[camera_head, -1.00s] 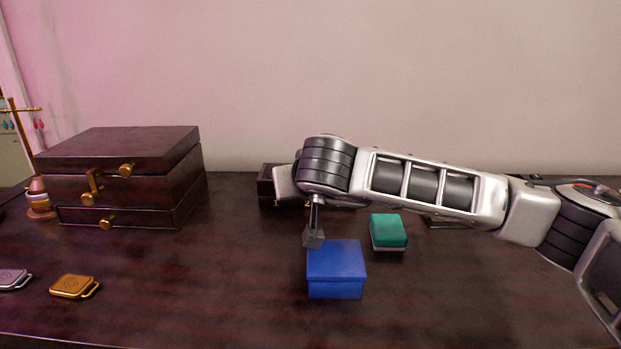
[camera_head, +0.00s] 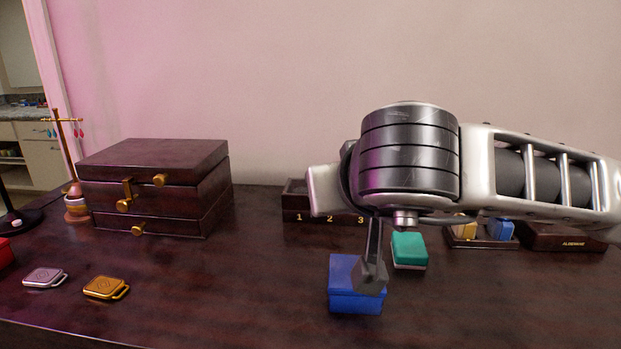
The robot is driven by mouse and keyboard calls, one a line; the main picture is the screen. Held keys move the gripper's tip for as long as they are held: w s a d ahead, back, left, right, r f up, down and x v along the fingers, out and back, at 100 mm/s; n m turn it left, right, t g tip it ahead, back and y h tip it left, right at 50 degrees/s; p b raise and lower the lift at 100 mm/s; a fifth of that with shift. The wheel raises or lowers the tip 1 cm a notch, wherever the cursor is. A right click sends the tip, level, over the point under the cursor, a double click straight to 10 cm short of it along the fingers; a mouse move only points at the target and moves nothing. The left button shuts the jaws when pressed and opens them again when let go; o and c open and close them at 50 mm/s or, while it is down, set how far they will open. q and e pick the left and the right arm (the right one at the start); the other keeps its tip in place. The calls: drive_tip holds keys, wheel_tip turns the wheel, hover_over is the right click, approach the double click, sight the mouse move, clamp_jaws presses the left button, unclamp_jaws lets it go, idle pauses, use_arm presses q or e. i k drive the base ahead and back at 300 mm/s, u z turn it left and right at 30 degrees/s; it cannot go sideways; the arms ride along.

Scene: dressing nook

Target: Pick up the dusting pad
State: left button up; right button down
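The dusting pad looks to be the small teal block with a pale base (camera_head: 409,250), lying on the dark table right of centre. My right arm passes above and behind its near side, partly over its top edge in the picture. My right gripper (camera_head: 370,278) points down, left of the pad, and overlaps the right part of a blue lidded box (camera_head: 345,285). The fingers are seen edge-on, so their opening does not show. I cannot tell whether they touch the box. My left gripper is out of view.
A dark wooden jewelry chest (camera_head: 155,185) with brass knobs stands at left. Silver (camera_head: 45,277) and gold (camera_head: 105,287) compacts lie in front of it. A numbered box (camera_head: 296,204) and a tray with yellow and blue items (camera_head: 482,241) are behind. The front right table is clear.

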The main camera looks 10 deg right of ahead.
sight(409, 250)
drive_tip(key=z, duration=0.05)
drive_tip(key=k, duration=1.45)
drive_tip(key=u, duration=0.05)
